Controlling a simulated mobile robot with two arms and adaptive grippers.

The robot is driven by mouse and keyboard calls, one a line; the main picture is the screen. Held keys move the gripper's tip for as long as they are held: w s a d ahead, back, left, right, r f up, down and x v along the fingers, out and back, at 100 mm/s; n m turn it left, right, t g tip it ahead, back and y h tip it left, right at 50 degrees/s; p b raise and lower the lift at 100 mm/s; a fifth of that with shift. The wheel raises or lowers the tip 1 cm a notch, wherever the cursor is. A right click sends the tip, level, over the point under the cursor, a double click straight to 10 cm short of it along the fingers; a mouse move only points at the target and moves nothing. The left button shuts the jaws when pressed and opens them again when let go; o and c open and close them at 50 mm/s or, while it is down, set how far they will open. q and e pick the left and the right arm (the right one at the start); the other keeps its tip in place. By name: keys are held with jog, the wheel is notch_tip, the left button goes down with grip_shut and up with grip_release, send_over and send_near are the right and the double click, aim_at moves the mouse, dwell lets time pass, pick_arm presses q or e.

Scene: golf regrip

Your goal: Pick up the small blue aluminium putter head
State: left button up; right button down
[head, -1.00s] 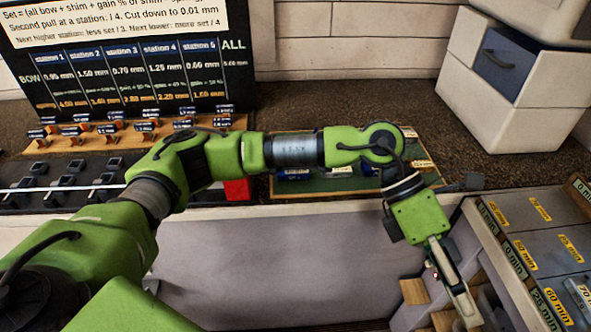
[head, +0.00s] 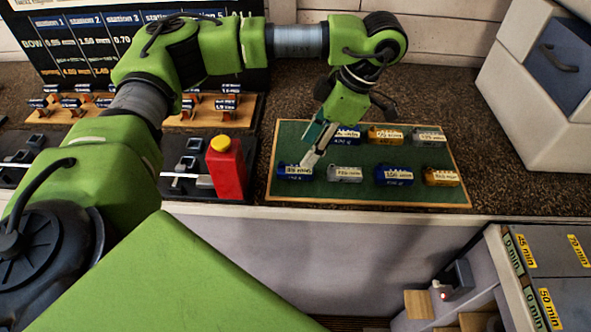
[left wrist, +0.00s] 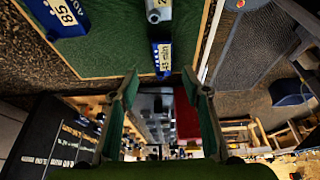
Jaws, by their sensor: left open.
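A blue putter head (head: 295,172) with a pale label lies at the front left corner of a green board (head: 368,157). It also shows in the left wrist view (left wrist: 161,58), just beyond the fingers and between their lines. Two more blue heads lie on the board, one in the back row (head: 347,134) and one in the front row (head: 393,176). The labels are too small to tell which is the aluminium one. My left gripper (head: 312,152) is open and empty over the board's left part, close above the front left blue head. My right gripper is out of view.
Silver (head: 345,174) and gold (head: 441,177) heads share the board. A red block with a yellow top (head: 226,168) stands left of it. Grey drawers (head: 545,65) stand at the back right, and a labelled bin unit (head: 560,265) at the lower right.

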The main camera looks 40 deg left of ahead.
aim_at(296, 169)
pick_arm(q)
jog(key=x, duration=0.1)
jog(key=p+x, duration=0.1)
jog(key=shift+s+a+f, duration=0.15)
jog(key=shift+s+f, duration=0.15)
jog(key=shift+f, duration=0.05)
jog(key=p+x, duration=0.1)
jog(key=x, duration=0.2)
jog(key=shift+s+f, duration=0.15)
jog(key=shift+f, duration=0.05)
jog(key=shift+a+f, duration=0.1)
jog(key=shift+f, duration=0.1)
jog(key=c, duration=1.1)
grip_shut()
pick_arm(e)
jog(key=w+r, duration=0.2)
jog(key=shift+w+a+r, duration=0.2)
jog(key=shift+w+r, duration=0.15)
